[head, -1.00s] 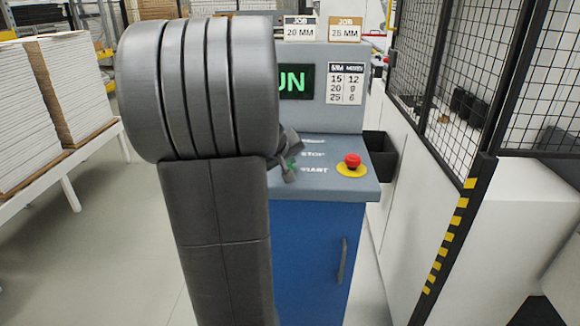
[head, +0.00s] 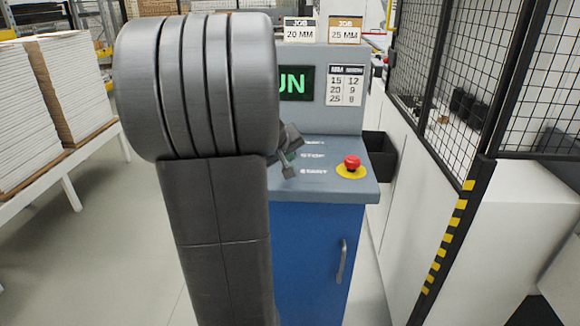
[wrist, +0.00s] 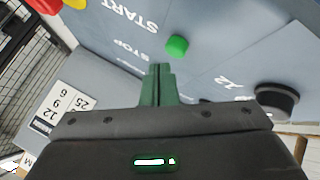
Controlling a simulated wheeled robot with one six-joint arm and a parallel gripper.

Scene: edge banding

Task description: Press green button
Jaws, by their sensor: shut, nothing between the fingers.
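My gripper's green fingers (wrist: 160,72) are closed together and empty. In the wrist view their tips lie just below and left of the button, with a strip of panel showing between. In the head view my arm hides much of the panel's left side, and only part of my gripper (head: 288,167) shows past the arm, left of the labels. I cannot make out the green button there.
A red emergency button (head: 352,163) on a yellow disc sits at the panel's right. A black knob (wrist: 276,98) stands right of the fingers in the wrist view. A lit screen (head: 296,83) shows "UN", partly hidden. A mesh fence (head: 455,80) stands at right.

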